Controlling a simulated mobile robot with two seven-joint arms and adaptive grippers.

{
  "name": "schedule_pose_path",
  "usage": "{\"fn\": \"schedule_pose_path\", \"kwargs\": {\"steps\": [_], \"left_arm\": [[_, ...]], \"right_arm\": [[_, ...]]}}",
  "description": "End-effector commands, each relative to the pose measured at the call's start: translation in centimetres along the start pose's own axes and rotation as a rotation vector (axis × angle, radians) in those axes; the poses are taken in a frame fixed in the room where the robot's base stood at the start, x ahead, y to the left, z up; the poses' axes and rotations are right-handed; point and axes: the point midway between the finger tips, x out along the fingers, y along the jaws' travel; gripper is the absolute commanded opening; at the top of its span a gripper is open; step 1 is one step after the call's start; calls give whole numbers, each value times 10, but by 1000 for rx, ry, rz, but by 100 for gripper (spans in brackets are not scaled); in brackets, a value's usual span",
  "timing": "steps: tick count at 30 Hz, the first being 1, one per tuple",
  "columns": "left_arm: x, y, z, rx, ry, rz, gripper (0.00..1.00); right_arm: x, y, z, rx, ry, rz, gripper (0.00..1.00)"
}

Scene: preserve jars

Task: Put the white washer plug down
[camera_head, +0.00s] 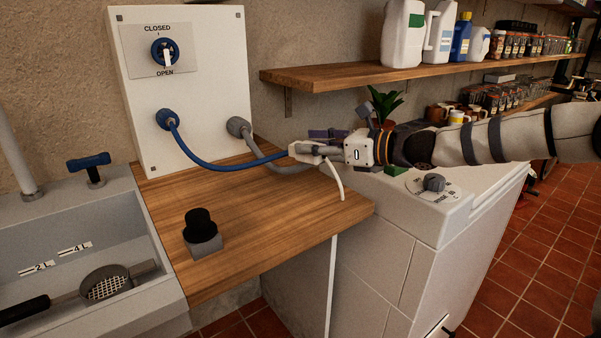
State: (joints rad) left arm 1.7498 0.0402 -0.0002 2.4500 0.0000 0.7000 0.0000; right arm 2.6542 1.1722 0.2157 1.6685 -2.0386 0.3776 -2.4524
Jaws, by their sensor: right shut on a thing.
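My right gripper (310,149) reaches in from the right above the back of the wooden worktop. It is shut on the white washer plug (301,157), which is small and mostly covered by the fingers. My left gripper is not in view.
A blue hose (205,162) and a grey hose (262,160) run from the white wall panel (200,100) toward my right gripper. A grey block with a black knob (203,230) stands on the worktop (270,215). The worktop's front right is clear. A sink (70,240) lies left.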

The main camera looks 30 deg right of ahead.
Motion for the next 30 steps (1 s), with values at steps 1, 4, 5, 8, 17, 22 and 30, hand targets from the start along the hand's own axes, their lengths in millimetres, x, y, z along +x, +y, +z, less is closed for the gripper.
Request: {"fn": "schedule_pose_path", "kwargs": {"steps": [1, 4, 5, 8, 17, 22, 30], "left_arm": [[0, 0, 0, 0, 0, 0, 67], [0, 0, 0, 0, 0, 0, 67], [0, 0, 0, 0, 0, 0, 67], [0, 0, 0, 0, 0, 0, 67], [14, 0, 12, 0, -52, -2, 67], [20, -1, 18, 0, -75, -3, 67], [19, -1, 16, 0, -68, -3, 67]], "right_arm": [[10, -4, -6, -2, 6, 4, 6], [25, -13, -22, 0, 5, 5, 6], [30, -16, -27, -1, 5, 5, 6], [43, -24, -40, -2, 2, 7, 6], [62, -33, -81, 7, 9, 9, 6], [63, -32, -88, -1, 1, 8, 1], [62, -32, -85, -3, -1, 8, 59]]}}
